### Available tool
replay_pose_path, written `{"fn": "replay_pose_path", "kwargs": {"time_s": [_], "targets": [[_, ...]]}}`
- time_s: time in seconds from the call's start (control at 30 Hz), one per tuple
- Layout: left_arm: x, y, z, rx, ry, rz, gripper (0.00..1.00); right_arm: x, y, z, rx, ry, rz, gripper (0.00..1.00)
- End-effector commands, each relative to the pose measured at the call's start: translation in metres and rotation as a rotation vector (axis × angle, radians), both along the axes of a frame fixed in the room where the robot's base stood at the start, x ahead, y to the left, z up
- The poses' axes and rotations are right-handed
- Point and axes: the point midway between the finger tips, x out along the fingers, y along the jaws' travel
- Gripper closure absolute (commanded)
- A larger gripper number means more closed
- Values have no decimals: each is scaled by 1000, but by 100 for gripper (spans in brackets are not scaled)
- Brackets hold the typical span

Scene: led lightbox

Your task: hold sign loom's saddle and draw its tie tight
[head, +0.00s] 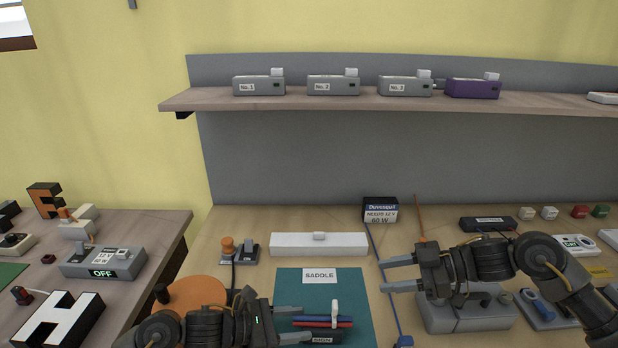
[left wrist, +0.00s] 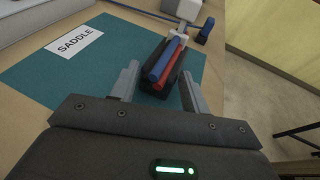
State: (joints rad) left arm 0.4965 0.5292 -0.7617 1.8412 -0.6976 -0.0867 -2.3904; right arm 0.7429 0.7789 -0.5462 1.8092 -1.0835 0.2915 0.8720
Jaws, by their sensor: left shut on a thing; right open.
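A black saddle block (head: 322,339) marked SIGN sits on the teal mat (head: 350,281), below a white SADDLE label (head: 319,275). Red and blue wires (head: 318,321) lie along it. A white tie (head: 335,309) stands up at their far end and also shows in the left wrist view (left wrist: 180,32). My left gripper (head: 297,324) is shut on the saddle, its fingers on either side in the left wrist view. My right gripper (head: 385,275) is open and empty, up and right of the tie, apart from it.
A blue cord (head: 378,262) runs down the bench between the mat and my right gripper from the power box (head: 381,211). A grey block (head: 468,312) sits below my right arm. A white bar (head: 318,244) lies behind the mat. Lamp units (head: 333,85) stand on the shelf.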

Motion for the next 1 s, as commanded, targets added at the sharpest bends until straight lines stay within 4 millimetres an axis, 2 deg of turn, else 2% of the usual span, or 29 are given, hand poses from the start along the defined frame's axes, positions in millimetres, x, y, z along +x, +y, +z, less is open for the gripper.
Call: {"fn": "replay_pose_path", "kwargs": {"time_s": [0.1, 0.2, 0.53, 1.0], "targets": [[0, 0, 0, 1, 1, 0, 81, -20, 7, -8, -17, 32, 79, 55], [0, 0, 0, 1, 1, 0, 81, -29, 9, -11, -23, 48, 112, 55], [0, 0, 0, 1, 1, 0, 81, -32, 18, -16, -22, 54, 125, 55], [0, 0, 0, 1, 1, 0, 81, -30, 82, -42, -21, 53, 123, 55]]}}
